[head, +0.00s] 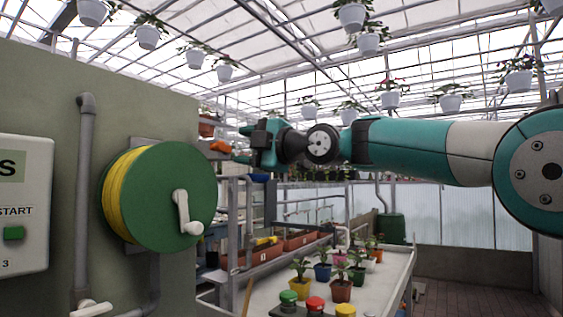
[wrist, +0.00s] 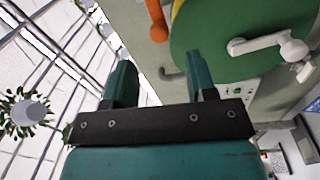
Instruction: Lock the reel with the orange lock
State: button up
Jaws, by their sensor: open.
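The reel (head: 172,196) is a green disc with yellow hose wound behind it and a white crank handle (head: 187,214), mounted on a grey-green wall. In the wrist view the reel (wrist: 225,25) fills the upper right. The orange lock (head: 221,147) sticks out at the reel's upper right; in the wrist view it is an orange bar (wrist: 157,20) beside the reel's left edge. My gripper (head: 241,144) is just right of the lock in the head view. In the wrist view my gripper (wrist: 160,62) is open and empty, with the lock ahead of the gap between its fingers.
A white control box (head: 22,205) with a green button and a grey pipe (head: 86,190) are on the wall at left. A bench (head: 375,275) with several potted plants and coloured buttons stands below at right. Hanging pots (head: 352,17) are overhead.

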jog(key=b+v, duration=0.2)
jog(key=v, duration=0.7)
jog(key=shift+s+d, duration=0.2)
jog(key=shift+d, duration=0.05)
jog(key=s+f+m+g+h, duration=0.1)
jog(key=s+f+m+h, duration=0.15)
jog(key=f, duration=0.35)
jog(key=s+d+f+m+g+h, duration=0.1)
jog(key=s+f+m+g, duration=0.1)
jog(key=s+f+m, duration=0.35)
jog(key=s+f+m+g+h, duration=0.1)
jog(key=f+m+h, duration=0.1)
jog(key=f, duration=0.6)
jog(key=s+d+f+m+g+h, duration=0.2)
jog(key=s+d+f+m+g, duration=0.25)
jog(key=s+f, duration=0.55)
jog(key=s+d+f+m+g+h, duration=0.3)
jog(key=s+f+m, duration=0.2)
jog(key=s+f, duration=0.5)
notch_tip(320, 180, up, 15)
jog(key=s+p, duration=0.1)
jog(key=p, duration=1.2)
jog(key=shift+s+d, duration=0.35)
jog(key=shift+s, duration=0.05)
